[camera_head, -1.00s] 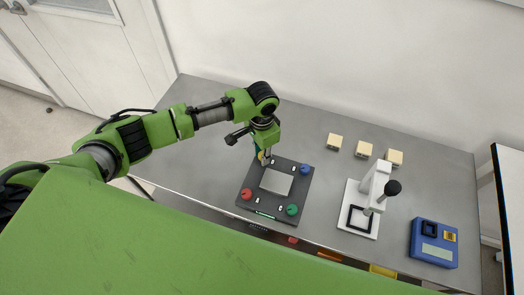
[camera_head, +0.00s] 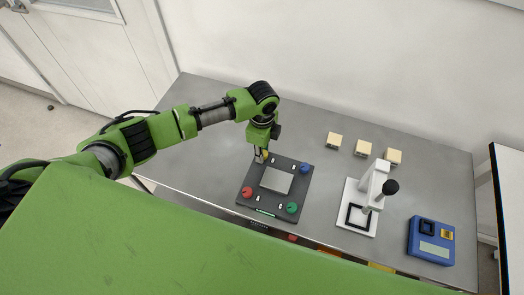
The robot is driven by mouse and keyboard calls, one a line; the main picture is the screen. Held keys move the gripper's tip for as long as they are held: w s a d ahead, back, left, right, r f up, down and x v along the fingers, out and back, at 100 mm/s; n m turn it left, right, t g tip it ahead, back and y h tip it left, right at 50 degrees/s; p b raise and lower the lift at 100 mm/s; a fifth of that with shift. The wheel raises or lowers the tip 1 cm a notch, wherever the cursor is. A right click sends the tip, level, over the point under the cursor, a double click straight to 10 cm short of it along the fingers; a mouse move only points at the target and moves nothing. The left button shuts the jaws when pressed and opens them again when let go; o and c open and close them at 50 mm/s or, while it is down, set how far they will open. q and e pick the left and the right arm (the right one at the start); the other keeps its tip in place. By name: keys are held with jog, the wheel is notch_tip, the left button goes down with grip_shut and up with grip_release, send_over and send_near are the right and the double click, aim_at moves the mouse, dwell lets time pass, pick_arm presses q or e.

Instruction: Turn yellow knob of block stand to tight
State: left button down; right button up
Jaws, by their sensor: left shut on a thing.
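The block stand (camera_head: 248,200) is a dark square plate with a light grey block (camera_head: 277,180) in its middle. It lies flat on the metal table. A red knob (camera_head: 247,192), a green knob (camera_head: 292,207) and a blue knob (camera_head: 304,168) sit at three corners. The yellow knob (camera_head: 265,154) is at the far left corner, mostly hidden by my left gripper (camera_head: 261,157). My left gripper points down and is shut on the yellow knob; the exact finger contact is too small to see. My right gripper is not in view.
A white stand with a black ball handle (camera_head: 381,190) is right of the block stand. A blue device (camera_head: 431,241) is at the far right. Beige blocks (camera_head: 334,140) lie in a row at the back. The metal table (camera_head: 200,105) is bare at the back left.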

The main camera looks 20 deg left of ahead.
pick_arm(q)
jog(key=m, duration=0.3)
jog(key=shift+w+d+m, duration=0.1)
jog(key=shift+m, duration=0.3)
jog(key=shift+m+b, duration=0.4)
jog(key=shift+m, duration=1.3)
jog(key=c, duration=1.8)
grip_release()
jog(key=shift+r, duration=0.15)
notch_tip(320, 180, up, 12)
jog(key=shift+f, duration=0.1)
